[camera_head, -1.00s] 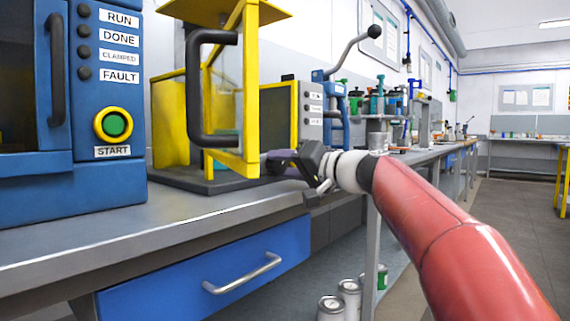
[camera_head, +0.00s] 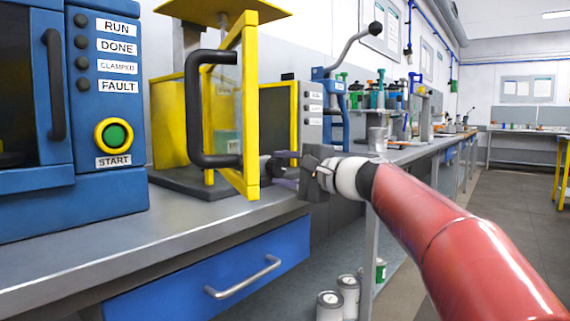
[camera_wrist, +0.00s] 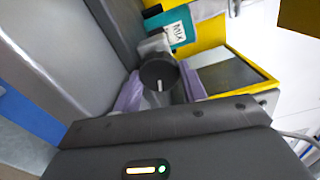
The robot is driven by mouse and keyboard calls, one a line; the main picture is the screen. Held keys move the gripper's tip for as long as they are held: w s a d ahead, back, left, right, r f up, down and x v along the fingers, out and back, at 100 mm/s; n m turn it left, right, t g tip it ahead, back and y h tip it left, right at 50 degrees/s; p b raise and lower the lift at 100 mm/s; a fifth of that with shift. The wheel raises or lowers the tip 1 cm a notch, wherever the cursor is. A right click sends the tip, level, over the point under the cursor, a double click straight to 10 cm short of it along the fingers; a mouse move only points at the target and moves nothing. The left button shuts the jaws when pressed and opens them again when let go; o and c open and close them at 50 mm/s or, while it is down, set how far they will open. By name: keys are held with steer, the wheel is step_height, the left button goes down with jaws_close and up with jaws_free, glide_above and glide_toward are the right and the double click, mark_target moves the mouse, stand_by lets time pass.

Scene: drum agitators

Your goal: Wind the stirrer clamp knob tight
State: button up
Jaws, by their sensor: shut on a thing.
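The clamp knob (camera_wrist: 158,72) is dark and round with a short white mark on its face, in the wrist view. My gripper (camera_wrist: 160,90) has its two lavender fingers on either side of the knob, shut on it. A grey metal piece shows behind the knob. A teal container (camera_wrist: 168,30) with a white label stands just beyond. In the head view my gripper (camera_head: 279,172) reaches in at the right side of the yellow-framed machine (camera_head: 250,100); its fingertips and the knob are small and partly hidden there.
The machine's open yellow frame with a black handle (camera_head: 194,120) stands close left of my gripper. A blue cabinet (camera_head: 105,190) with a START button is at the left. Other equipment stands along the bench (camera_head: 180,232) behind. The floor at right is clear.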

steer(key=shift+m+p, duration=0.35)
steer(key=shift+m, duration=0.55)
steer(key=shift+f, duration=0.1)
steer(key=o, duration=1)
steer(key=shift+c, duration=0.2)
steer(key=shift+f, duration=0.1)
steer(key=shift+s+d+f, duration=0.1)
